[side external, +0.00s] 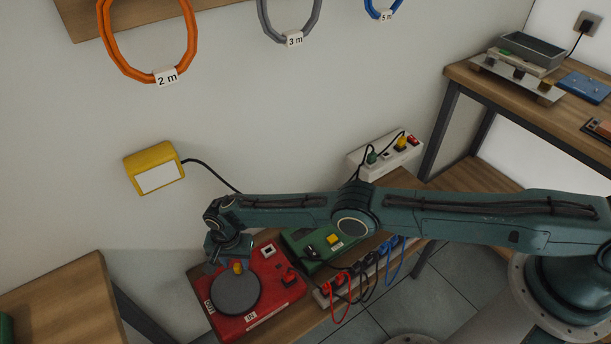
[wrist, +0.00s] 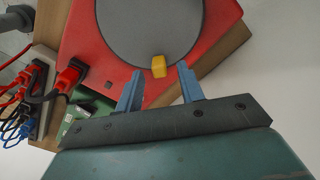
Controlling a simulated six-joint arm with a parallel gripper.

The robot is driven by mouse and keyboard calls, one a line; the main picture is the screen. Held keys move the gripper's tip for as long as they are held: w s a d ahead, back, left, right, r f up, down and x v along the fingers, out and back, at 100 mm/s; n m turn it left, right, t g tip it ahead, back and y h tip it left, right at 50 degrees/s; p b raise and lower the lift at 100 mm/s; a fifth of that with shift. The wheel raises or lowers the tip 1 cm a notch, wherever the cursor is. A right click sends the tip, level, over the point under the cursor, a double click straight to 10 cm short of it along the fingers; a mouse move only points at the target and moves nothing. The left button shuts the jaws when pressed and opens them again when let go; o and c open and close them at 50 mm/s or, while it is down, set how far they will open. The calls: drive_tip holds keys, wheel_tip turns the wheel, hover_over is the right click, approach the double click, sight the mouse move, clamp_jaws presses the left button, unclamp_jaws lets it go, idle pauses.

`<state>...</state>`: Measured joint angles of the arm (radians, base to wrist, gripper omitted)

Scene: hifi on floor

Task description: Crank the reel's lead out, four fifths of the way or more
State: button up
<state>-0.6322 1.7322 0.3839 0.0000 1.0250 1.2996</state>
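The reel (side external: 268,290) is a red box on the low wooden bench, with a grey disc (side external: 236,293) on top. A yellow crank knob (side external: 238,267) stands near the disc's edge; the wrist view shows it too (wrist: 158,66). My gripper (wrist: 160,72) is open, its two blue fingers apart on either side of the knob's near end. I cannot tell whether either finger touches it. A red plug (wrist: 71,75) with a dark cable sits at the reel's side. How far the lead is out cannot be told.
A green unit (side external: 325,246) with a yellow button stands behind the reel. A power strip (side external: 335,288) with red, black and blue plugs runs along the bench's right. A yellow box (side external: 154,168) and a white socket box (side external: 385,155) are at the wall. Coiled leads hang above.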

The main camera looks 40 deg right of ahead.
wheel_tip(320, 180, up, 13)
drive_tip(key=shift+f, duration=0.2)
idle(0.6)
drive_tip(key=shift+s, duration=0.1)
